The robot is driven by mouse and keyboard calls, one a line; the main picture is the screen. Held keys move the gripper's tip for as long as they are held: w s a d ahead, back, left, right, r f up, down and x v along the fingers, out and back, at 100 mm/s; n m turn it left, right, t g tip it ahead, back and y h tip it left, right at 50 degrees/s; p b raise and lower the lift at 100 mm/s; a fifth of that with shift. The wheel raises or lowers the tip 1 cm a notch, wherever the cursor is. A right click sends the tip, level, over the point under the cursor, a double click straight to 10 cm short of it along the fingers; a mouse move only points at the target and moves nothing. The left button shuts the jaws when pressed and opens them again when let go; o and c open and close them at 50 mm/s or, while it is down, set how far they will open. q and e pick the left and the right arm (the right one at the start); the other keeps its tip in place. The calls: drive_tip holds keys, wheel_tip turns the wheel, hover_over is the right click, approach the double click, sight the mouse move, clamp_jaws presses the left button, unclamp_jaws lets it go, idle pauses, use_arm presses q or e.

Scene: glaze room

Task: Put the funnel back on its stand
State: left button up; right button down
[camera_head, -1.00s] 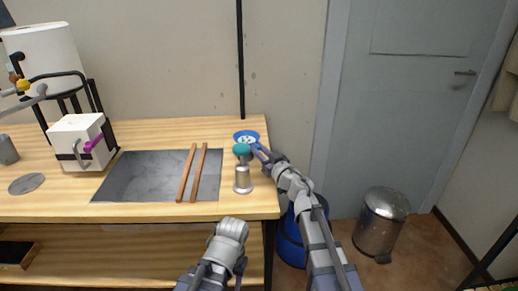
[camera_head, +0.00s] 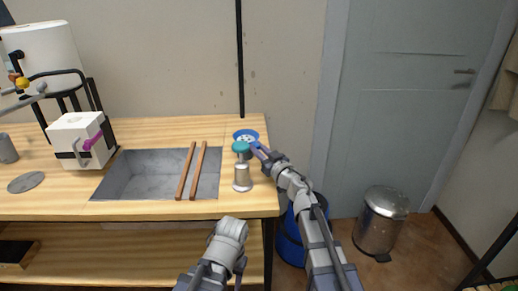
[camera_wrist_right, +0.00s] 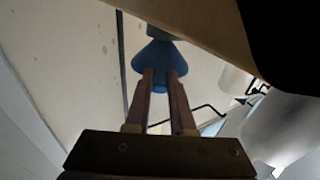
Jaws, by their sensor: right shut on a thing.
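My right gripper (camera_head: 254,147) reaches in over the right end of the table. It is shut on the blue funnel, whose round, pale-speckled top (camera_head: 246,136) shows just past the fingertips. In the right wrist view the two fingers (camera_wrist_right: 161,76) close on the blue cone (camera_wrist_right: 153,52). The fingers hide part of it. A grey round part (camera_wrist_right: 165,33) shows at the cone's narrow end; I cannot tell whether they touch. I cannot single out the stand for certain. A grey part of my own arm shows at the bottom, but no left gripper is visible.
A metal container (camera_head: 242,180) with a teal-topped piece (camera_head: 241,147) above it is close left of my right gripper. Two wooden sticks (camera_head: 190,172) lie across a grey basin (camera_head: 135,178). A white box (camera_head: 76,137) stands further left. A blue bin (camera_head: 290,243) is beside the table.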

drive_tip(key=shift+s+a, duration=0.1)
drive_tip(key=shift+a, duration=0.5)
drive_tip(key=c, duration=0.7)
unclamp_jaws()
drive_tip(key=shift+f, duration=0.1)
drive_tip(key=shift+s, duration=0.1)
drive_tip(key=shift+s+d+f, duration=0.15)
drive_tip(key=shift+s+d, duration=0.15)
drive_tip(key=shift+s, duration=0.2)
drive_tip(key=v, duration=0.6)
drive_tip(key=shift+d, duration=0.45)
drive_tip(key=shift+s+d, duration=0.15)
drive_tip(key=shift+d, duration=0.05)
drive_tip(key=shift+d, duration=0.1)
